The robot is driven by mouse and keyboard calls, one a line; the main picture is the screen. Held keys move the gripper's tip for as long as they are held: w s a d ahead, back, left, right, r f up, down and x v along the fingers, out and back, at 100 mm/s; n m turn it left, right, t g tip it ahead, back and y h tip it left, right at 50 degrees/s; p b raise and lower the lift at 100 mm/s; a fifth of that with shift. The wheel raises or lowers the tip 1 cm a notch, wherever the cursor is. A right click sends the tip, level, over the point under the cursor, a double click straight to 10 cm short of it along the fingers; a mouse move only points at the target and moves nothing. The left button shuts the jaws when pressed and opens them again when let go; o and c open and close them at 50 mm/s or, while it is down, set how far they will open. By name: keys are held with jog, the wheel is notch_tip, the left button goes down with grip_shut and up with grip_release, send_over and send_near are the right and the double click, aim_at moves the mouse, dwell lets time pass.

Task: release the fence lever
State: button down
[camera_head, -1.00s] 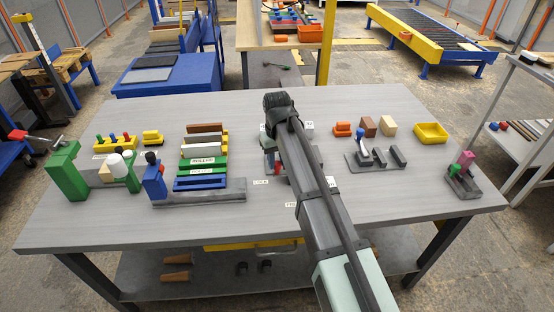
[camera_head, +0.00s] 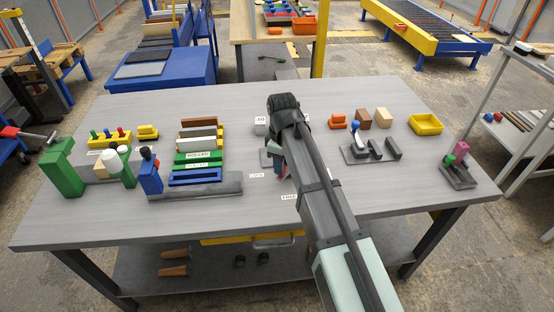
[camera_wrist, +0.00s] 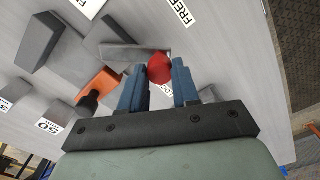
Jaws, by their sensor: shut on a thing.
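A red ball knob (camera_wrist: 159,67) sits between the blue fingertips of my gripper (camera_wrist: 160,80) in the wrist view. The fingers are shut on it, close to the grey tabletop. A FREE label (camera_wrist: 180,12) lies beyond the knob, and a LOCK label (camera_wrist: 172,90) is partly hidden behind the fingers. In the head view the LOCK label (camera_head: 257,176) and FREE label (camera_head: 289,198) lie beside my gripper (camera_head: 281,174), which my arm largely covers. The lever's shaft and pivot are hard to make out.
Grey blocks (camera_wrist: 40,42) and an orange piece (camera_wrist: 98,85) with a black end stand close to my gripper's left in the wrist view. Coloured bars (camera_head: 198,158) lie left of my arm. The front table strip is clear.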

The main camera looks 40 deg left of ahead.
jog(key=d+n, duration=0.1)
jog(key=n, duration=0.1)
jog(key=shift+d+n, duration=0.3)
jog(key=shift+d, duration=0.05)
jog(key=shift+w+d+n, duration=0.35)
jog(key=shift+d+n, duration=0.3)
jog(key=shift+n, duration=0.55)
jog(key=c, duration=0.8)
grip_release()
jog(key=shift+r, duration=0.1)
notch_tip(320, 180, up, 14)
jog(key=shift+f, duration=0.15)
